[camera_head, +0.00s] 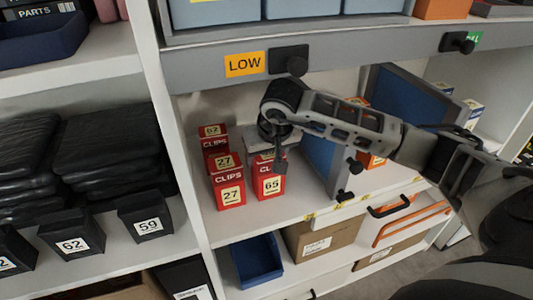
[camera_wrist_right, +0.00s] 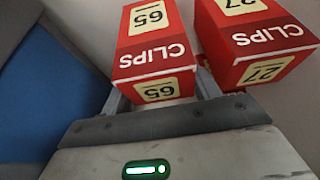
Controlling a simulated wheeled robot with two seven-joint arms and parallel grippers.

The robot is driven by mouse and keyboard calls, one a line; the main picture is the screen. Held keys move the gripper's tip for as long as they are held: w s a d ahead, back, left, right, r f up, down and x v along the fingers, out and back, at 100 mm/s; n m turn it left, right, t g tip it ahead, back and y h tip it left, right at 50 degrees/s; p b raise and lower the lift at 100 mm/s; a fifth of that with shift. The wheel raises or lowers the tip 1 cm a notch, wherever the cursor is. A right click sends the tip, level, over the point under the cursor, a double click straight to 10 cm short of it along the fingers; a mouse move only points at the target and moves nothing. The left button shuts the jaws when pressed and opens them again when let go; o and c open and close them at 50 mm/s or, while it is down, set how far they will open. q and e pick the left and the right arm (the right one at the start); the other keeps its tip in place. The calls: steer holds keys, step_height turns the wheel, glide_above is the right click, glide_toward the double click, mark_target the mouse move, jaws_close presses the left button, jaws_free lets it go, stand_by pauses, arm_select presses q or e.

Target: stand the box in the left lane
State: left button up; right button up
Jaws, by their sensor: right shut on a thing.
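A red CLIPS box marked 65 (camera_head: 270,187) stands upright in the bay under the LOW sign, and it fills the upper middle of the right wrist view (camera_wrist_right: 155,45). My right gripper (camera_head: 272,156) reaches in from the right and is shut on this box from above. Its fingers sit at the box's sides and partly hide its top. Whether the box touches the shelf is hard to tell. Directly left of it stands a row of red CLIPS boxes, the front one marked 27 (camera_head: 229,193), with more behind. My left gripper is not in view.
A blue divider panel (camera_head: 320,160) stands right of the held box. An upright (camera_head: 185,150) bounds the bay on the left. The LOW sign (camera_head: 245,65) hangs on the beam above my arm. A blue bin (camera_head: 257,260) and a carton (camera_head: 322,238) lie below.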

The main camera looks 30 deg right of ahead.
steer(key=shift+f, duration=0.15)
steer(key=o, duration=1.1)
